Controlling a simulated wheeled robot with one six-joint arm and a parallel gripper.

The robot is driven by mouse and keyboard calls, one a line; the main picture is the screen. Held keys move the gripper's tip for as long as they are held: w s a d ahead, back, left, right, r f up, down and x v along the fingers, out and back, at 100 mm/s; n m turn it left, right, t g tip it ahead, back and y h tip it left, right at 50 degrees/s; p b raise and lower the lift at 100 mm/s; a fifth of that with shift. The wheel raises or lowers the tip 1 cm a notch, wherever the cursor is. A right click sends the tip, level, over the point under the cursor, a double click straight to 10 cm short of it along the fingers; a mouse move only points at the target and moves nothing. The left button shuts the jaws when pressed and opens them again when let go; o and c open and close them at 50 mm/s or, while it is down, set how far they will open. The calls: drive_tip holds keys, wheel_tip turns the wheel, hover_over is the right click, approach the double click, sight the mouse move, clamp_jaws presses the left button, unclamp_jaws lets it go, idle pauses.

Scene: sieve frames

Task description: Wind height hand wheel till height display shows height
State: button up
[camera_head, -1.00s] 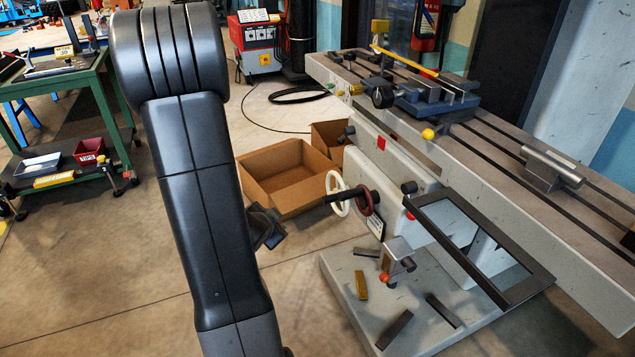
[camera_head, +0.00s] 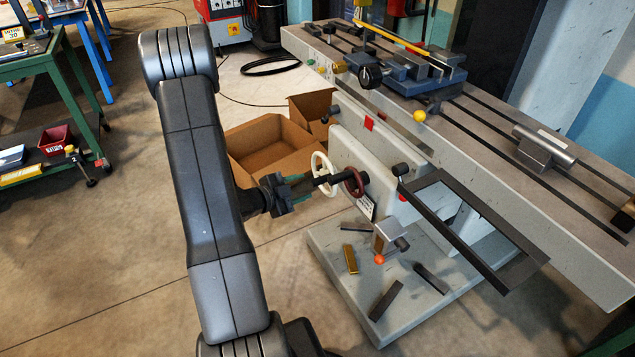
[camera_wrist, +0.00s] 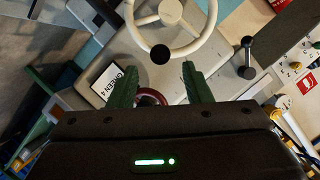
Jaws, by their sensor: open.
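A white spoked hand wheel (camera_head: 314,165) and a dark red hand wheel (camera_head: 361,181) are at the front of the grey machine (camera_head: 360,150). I cannot tell which one sets height. My gripper (camera_head: 303,188) is open, just left of the white wheel. In the wrist view the white wheel (camera_wrist: 173,12) fills the top, with a black knob (camera_wrist: 160,54) on its rim. The knob appears between the green fingertips of my gripper (camera_wrist: 158,61); I cannot tell whether they touch it. The red wheel (camera_wrist: 150,97) is partly hidden. No height display can be read.
A label reading "GREEN 4" (camera_wrist: 115,80) is on the machine. Open cardboard boxes (camera_head: 262,133) stand behind my gripper. Loose bars (camera_head: 385,300) lie on the machine base. Floor at lower left is clear.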

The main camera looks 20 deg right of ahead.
sight(312, 184)
drive_tip(key=x, duration=0.7)
drive_tip(key=shift+w+d+f, duration=0.1)
drive_tip(key=shift+d, duration=0.1)
clamp_jaws()
